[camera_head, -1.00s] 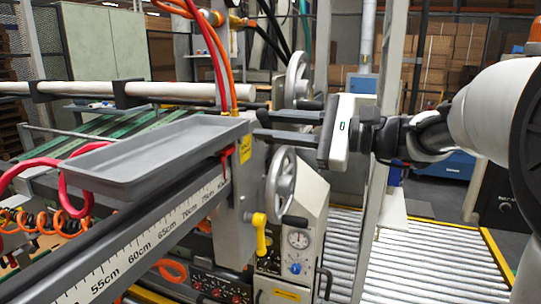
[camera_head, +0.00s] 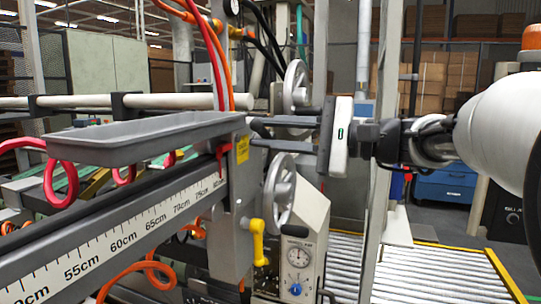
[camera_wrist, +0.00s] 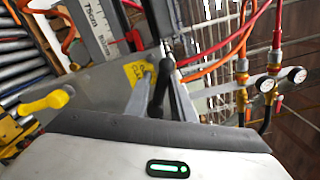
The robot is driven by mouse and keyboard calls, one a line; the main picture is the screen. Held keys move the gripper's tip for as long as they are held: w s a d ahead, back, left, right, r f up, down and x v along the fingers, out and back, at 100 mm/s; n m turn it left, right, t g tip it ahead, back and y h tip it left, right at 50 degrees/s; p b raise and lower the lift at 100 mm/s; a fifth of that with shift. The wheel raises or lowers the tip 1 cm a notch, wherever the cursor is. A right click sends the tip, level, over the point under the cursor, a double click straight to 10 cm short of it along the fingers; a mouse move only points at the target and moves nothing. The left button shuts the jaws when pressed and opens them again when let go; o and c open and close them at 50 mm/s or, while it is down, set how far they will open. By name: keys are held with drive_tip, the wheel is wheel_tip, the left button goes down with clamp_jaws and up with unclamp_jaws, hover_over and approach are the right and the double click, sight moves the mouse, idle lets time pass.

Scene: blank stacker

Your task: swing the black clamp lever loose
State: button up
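The black clamp lever (camera_wrist: 159,88) shows in the wrist view as a dark bar beside a yellow label, between my two fingers. My gripper (camera_head: 251,132) reaches in from the right in the head view, at the grey post beside the tray's right end. Its two fingers stand apart, one above the other. The wrist view also shows my gripper (camera_wrist: 158,80), with a finger on each side of the lever. I cannot tell whether the fingers touch it. In the head view the lever is not clearly distinguishable from the fingers.
A grey tray (camera_head: 140,136) lies above the ruler beam (camera_head: 130,232), left of my fingers. A handwheel (camera_head: 279,190) and a yellow handle (camera_head: 257,240) sit just below. Red and orange hoses (camera_head: 218,60) hang close above. A roller conveyor (camera_head: 435,275) lies at lower right.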

drive_tip(key=shift+s+a+f+n+b, duration=0.15)
drive_tip(key=shift+f+n+b, duration=0.35)
drive_tip(key=shift+n+b, duration=0.75)
drive_tip(key=shift+s+d+f+n+b, duration=0.1)
drive_tip(key=shift+f+n+b, duration=0.45)
drive_tip(key=shift+b, duration=1.35)
drive_tip(key=shift+r, duration=0.3)
drive_tip(key=v, duration=0.9)
